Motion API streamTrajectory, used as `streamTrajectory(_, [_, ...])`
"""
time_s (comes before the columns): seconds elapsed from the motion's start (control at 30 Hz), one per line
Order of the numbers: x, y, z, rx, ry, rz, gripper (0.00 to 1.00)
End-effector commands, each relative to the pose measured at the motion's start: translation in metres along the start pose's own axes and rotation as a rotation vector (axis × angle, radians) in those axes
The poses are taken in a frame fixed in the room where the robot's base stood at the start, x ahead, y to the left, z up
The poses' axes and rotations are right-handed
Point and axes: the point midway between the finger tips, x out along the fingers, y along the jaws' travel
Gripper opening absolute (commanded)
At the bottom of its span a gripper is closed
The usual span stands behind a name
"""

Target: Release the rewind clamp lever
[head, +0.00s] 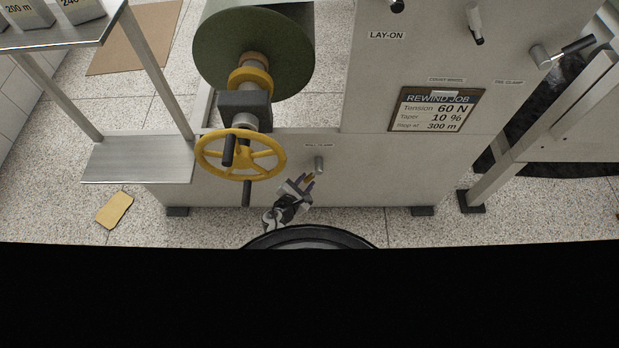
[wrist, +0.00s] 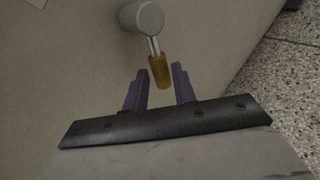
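The clamp lever has a round grey hub (wrist: 142,17) on the pale machine face, a short metal rod and an orange-yellow grip (wrist: 159,72). In the head view its hub (head: 319,163) sits low on the panel under a small label too blurred to read surely, and the grip (head: 310,177) points down-left. My gripper (wrist: 160,84) is open, its two purple-grey fingers on either side of the grip's end in the wrist view. In the head view my gripper (head: 304,182) is close at the lever. Whether a finger touches the grip I cannot tell.
A yellow handwheel (head: 204,157) and a green roll (head: 235,50) stand left of the lever. A "REWIND JOB" board (head: 436,108) and another lever (head: 565,52) are at right.

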Motion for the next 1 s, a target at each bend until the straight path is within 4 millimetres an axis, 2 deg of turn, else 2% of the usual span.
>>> streamTrajectory(0.1, [0.018,-0.001,0.000,0.001,-0.002,-0.001,0.27])
streamTrajectory(0.2, [0.027,0.000,0.000,0.001,-0.001,-0.001,0.27])
streamTrajectory(0.57, [0.032,0.000,0.000,0.000,0.000,0.000,0.27])
streamTrajectory(0.8, [0.032,0.000,0.000,0.000,0.000,-0.001,0.00])
streamTrajectory(1.0, [0.031,0.000,0.000,0.002,0.001,0.000,0.00])
